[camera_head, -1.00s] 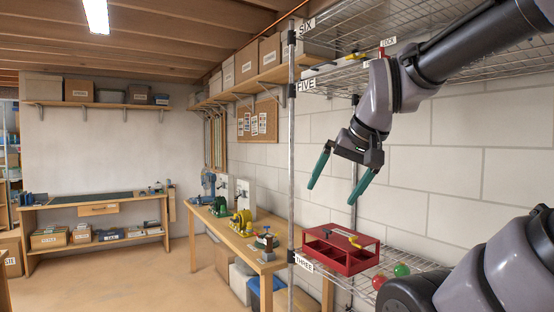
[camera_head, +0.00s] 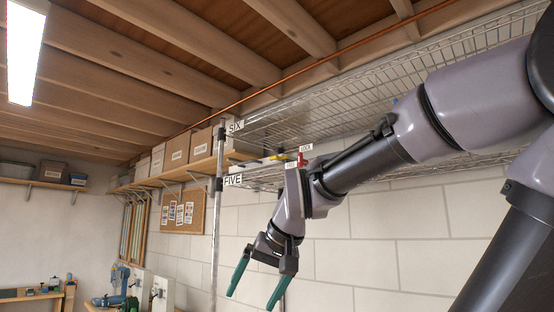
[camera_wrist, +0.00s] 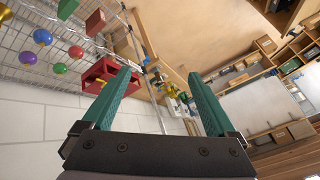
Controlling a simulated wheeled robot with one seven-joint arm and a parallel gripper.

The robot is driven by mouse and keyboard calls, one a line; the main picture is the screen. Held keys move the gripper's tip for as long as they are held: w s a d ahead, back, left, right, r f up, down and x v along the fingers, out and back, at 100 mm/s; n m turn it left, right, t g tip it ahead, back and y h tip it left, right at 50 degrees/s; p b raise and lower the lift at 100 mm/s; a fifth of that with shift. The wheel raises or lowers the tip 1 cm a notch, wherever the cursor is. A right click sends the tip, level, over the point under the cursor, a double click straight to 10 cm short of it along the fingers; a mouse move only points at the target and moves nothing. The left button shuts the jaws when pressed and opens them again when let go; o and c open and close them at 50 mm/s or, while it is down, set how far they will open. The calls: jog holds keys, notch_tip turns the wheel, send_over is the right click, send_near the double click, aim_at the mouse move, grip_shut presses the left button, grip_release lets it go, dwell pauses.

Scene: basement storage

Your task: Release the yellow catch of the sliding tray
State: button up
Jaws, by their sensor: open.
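In the head view, a small yellow part (camera_head: 279,157) shows at the edge of a pale, flat tray-like object (camera_head: 258,163) on the wire shelf marked FIVE. I take it for the catch, but it is small and seen from below. A red piece (camera_head: 302,160) with a white label (camera_head: 306,147) is just right of it. My gripper (camera_head: 252,297) hangs below and in front of that shelf, green fingers spread and empty, pointing down. In the wrist view my gripper (camera_wrist: 160,74) is also open with nothing between the fingers; I cannot make out the catch there.
Shelf SIX (camera_head: 330,95) is close above, under the wooden ceiling joists (camera_head: 200,60). A metal post (camera_head: 215,220) stands left of my gripper.

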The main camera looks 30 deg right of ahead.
jog(key=c, duration=0.5)
jog(key=shift+w+d+n+g, duration=0.1)
jog(key=shift+d+n+g, duration=0.15)
jog(key=shift+n, duration=0.35)
jog(key=c, duration=0.5)
jog(key=w+d+n+g+h, duration=0.1)
jog(key=d+n, duration=0.1)
jog(key=w+d+r+n+h, duration=0.1)
jog(key=n+h, duration=0.1)
jog(key=n, duration=0.1)
jog(key=w+d+r+n+g+h, duration=0.1)
jog(key=d+n, duration=0.1)
jog(key=n, duration=0.1)
jog(key=shift+d+g+h, duration=0.3)
jog(key=shift+d+g, duration=0.05)
grip_shut()
jog(key=w+d+r+n+h, duration=0.3)
jog(key=w+r+n+h, duration=0.25)
jog(key=w+r, duration=0.2)
jog(key=w+d+r+n+h, duration=0.2)
jog(key=w+r+n+h, duration=0.4)
jog(key=r, duration=0.3)
jog(key=w+a+r+n+t+h, duration=0.3)
jog(key=w+a+r+n+h, duration=0.2)
jog(key=r, duration=0.5)
jog(key=w+a, duration=0.1)
jog(key=a, duration=0.1)
jog(key=shift+a+r, duration=0.3)
jog(key=shift+r, duration=0.1)
jog(key=shift+n, duration=0.25)
